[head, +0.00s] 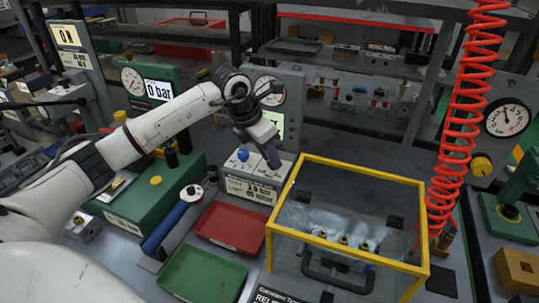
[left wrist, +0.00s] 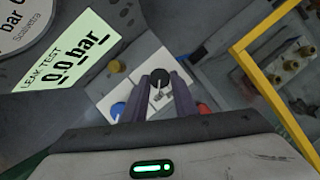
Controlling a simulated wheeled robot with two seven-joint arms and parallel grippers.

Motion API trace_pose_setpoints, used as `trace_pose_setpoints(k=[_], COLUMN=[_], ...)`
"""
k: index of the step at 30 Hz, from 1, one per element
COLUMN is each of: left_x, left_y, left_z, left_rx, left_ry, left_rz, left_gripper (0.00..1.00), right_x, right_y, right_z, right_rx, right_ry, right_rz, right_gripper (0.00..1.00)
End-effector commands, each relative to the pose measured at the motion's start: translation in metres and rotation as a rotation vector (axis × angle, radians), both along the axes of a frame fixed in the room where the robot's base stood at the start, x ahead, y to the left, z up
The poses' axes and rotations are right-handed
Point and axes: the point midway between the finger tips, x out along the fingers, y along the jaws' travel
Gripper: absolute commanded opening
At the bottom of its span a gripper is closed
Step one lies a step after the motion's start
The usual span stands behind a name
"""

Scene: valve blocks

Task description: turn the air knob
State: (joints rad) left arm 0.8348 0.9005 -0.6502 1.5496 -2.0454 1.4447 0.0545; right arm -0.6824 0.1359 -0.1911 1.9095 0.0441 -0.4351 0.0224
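A white box with knobs and a printed label (head: 252,188) stands behind the red tray. In the left wrist view a black round knob with a light pointer (left wrist: 160,84) shows between my fingertips; in the head view my gripper hides it. A blue knob (head: 243,155) is left of it and also shows in the left wrist view (left wrist: 117,111). No label reading "air" is legible, so I cannot tell which knob is that one. My left gripper (head: 273,160) points down over the box, fingers apart; contact with the black knob is unclear. My right gripper is not in view.
A yellow-framed clear case (head: 427,243) stands close on the right. A red tray (head: 232,227) and a green tray (head: 203,274) lie in front. A gauge panel (head: 290,84) rises behind my gripper; its display (left wrist: 72,50) reads 0.0 bar. A red coiled hose (head: 466,100) hangs right.

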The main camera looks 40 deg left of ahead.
Motion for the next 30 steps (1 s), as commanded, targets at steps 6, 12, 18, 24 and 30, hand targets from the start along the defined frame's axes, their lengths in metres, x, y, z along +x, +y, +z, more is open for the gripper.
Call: trace_pose_setpoints(k=[6, 12, 18, 24, 30], left_x=[0.000, 0.000, 0.000, 0.000, 0.001], left_y=[0.000, -0.001, -0.003, -0.005, -0.008], left_z=[0.001, 0.001, 0.001, 0.001, 0.001], left_rx=[0.000, 0.001, 0.001, 0.002, 0.001], left_ry=[0.000, -0.001, -0.004, -0.005, -0.004], left_rz=[0.012, 0.077, 0.216, 0.401, 0.592], left_gripper=[0.04, 0.04, 0.04, 0.04, 0.04], right_x=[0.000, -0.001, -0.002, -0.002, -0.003], right_y=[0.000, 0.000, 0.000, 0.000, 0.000], right_z=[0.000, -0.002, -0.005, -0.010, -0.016], right_rx=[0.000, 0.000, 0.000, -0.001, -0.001], right_ry=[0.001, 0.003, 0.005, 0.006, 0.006], right_rz=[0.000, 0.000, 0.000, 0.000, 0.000], right_gripper=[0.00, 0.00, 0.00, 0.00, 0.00])
